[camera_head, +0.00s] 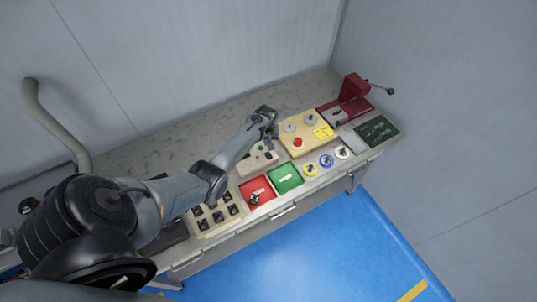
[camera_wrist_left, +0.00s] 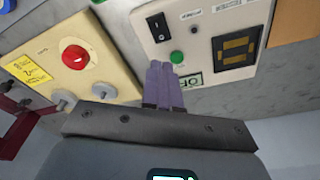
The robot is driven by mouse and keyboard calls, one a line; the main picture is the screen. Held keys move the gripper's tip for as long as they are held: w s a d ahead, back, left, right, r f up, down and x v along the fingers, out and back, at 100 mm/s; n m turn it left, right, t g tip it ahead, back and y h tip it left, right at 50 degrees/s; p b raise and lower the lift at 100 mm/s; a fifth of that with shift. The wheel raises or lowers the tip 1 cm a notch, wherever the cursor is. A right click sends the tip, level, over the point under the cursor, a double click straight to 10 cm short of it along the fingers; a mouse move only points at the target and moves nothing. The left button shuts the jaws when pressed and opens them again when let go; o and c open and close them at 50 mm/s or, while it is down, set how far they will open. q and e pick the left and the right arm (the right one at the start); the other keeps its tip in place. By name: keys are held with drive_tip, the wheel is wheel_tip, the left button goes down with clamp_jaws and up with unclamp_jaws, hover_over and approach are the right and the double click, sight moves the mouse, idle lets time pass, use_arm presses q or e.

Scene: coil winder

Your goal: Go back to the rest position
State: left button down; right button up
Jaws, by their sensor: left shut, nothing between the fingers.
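My left arm reaches in from the left in the camera_head view. My left gripper (camera_head: 271,133) is over the back of the bench, by a small cream control box (camera_head: 262,158). In the left wrist view the fingers (camera_wrist_left: 160,68) are shut together and empty. Their tips point at the control box (camera_wrist_left: 205,20), just beside its green button (camera_wrist_left: 177,57) and below a black rocker switch (camera_wrist_left: 159,27). I cannot tell whether the tips touch the box. My right gripper is not in view.
A yellow box with a red button (camera_head: 298,142) stands right of the gripper. A dark red press (camera_head: 352,88) with a lever is at the far right. Red (camera_head: 257,190) and green (camera_head: 285,178) trays and coloured spools (camera_head: 327,160) line the front. Walls enclose the back and right.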

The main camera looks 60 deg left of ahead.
use_arm(q)
drive_tip(key=shift+r, duration=0.1)
drive_tip(key=s+d+r+m+t+p, duration=0.1)
drive_tip(key=s+d+r+m+p, duration=0.1)
drive_tip(key=s+d+r+m, duration=0.2)
drive_tip(key=s+d+r+m+h+p, duration=0.1)
drive_tip(key=s+d+r+m, duration=0.3)
drive_tip(key=s+d+r, duration=0.6)
drive_tip(key=s+d+r+m+t+p, duration=0.1)
drive_tip(key=s+d+r+m+p, duration=0.3)
drive_tip(key=d, duration=1.8)
drive_tip(key=s+r+m, duration=0.1)
drive_tip(key=s+r, duration=0.3)
drive_tip(key=shift+s+d+t+h, duration=0.2)
drive_tip(key=shift+t+h, duration=0.1)
drive_tip(key=shift+h, duration=0.1)
drive_tip(key=shift+r, duration=0.1)
